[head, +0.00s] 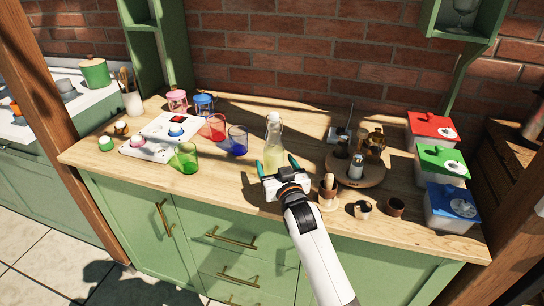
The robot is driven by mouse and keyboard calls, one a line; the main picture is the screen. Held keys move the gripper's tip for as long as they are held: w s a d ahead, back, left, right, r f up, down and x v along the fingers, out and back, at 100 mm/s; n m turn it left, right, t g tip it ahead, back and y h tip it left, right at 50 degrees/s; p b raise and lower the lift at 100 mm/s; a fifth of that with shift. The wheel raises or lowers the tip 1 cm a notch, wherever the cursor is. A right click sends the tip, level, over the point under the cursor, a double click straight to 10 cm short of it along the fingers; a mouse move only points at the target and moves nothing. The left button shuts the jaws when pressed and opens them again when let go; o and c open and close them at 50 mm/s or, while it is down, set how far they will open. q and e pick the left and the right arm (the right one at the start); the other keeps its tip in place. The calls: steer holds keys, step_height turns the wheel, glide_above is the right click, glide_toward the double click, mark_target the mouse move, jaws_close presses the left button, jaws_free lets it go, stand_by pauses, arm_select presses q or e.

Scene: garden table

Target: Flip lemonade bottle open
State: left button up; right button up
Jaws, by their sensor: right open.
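The lemonade bottle (274,143) is clear glass with pale yellow liquid and stands upright near the middle of the wooden counter. It has a light-coloured stopper at its top, too small to tell whether open or shut. My right gripper (277,168) is open at the bottle's lower part, with its teal fingertips to the left and right of it. I cannot tell whether the fingers touch the glass. The gripper hides the bottle's base. My left gripper is not in view.
Green (185,158), blue (237,141) and red (215,127) glasses stand left of the bottle. A round wooden tray (374,180) with small bottles is to the right. A mortar with pestle (328,192) and small cups stand near the front edge. Lidded boxes (443,165) line the right end.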

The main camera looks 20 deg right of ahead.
mark_target(273, 157)
steer(key=w, duration=0.3)
steer(key=shift+w, duration=0.75)
steer(key=c, duration=0.3)
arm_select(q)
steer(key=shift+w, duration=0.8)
arm_select(e)
steer(key=c, duration=1.2)
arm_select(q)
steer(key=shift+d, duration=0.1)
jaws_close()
arm_select(e)
steer(key=shift+o, duration=0.2)
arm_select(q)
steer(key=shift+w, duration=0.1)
arm_select(e)
steer(key=o, duration=1.5)
steer(key=shift+c, duration=0.2)
